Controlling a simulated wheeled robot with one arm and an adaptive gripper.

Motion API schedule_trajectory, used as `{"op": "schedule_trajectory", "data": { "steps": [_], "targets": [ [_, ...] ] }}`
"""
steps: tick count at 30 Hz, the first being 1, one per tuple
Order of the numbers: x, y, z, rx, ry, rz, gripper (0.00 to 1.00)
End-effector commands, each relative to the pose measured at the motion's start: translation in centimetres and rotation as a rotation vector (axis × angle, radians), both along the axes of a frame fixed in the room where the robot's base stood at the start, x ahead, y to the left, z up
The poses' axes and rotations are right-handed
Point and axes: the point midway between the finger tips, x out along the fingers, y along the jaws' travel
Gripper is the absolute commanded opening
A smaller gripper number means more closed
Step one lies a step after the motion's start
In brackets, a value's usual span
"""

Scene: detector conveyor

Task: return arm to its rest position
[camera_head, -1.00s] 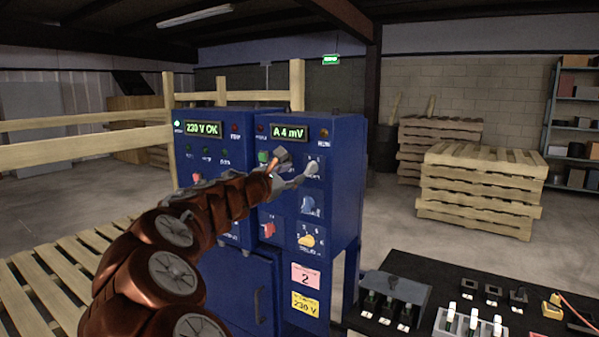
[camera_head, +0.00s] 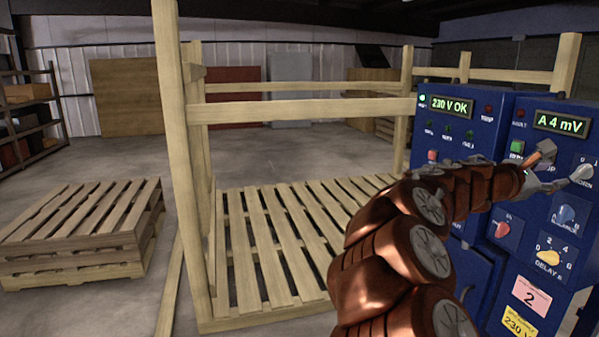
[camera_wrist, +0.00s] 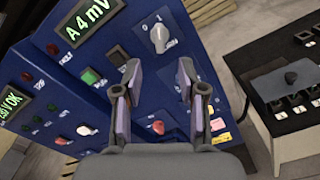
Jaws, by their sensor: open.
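My copper-brown arm reaches from the lower right of the head view to the front of a blue control cabinet (camera_head: 475,185). My gripper (camera_head: 562,168) is in front of the cabinet's right-hand panel, near the grey-white knob (camera_head: 582,173). In the wrist view my gripper (camera_wrist: 160,95) is open, with its two fingers apart and nothing between them. The same knob (camera_wrist: 159,36) shows beyond the fingertips, apart from them. The display reading "A 4 mV" (camera_head: 561,123) and the display reading "230 V OK" (camera_head: 452,104) are lit.
A wooden frame (camera_head: 300,110) with a slatted pallet base (camera_head: 265,250) stands left of the cabinet. A pallet stack (camera_head: 85,230) is at far left. In the wrist view a dark-topped bench (camera_wrist: 262,60) with devices stands right of the cabinet. Open floor lies behind.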

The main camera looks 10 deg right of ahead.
Motion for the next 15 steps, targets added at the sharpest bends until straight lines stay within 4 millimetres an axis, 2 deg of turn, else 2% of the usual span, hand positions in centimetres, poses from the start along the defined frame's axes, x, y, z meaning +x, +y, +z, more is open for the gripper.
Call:
{"op": "schedule_trajectory", "data": {
  "steps": [5,8,11,15],
  "targets": [
    [-2.2,1.5,0.1,0.064,-0.134,-0.036,0.41],
    [-4.7,3.4,-1.2,0.164,-0.29,-0.084,0.41],
    [-7.3,5.9,-3.4,0.289,-0.46,-0.148,0.41],
    [-10.0,10.3,-7.8,0.486,-0.654,-0.248,0.41]
  ]
}}
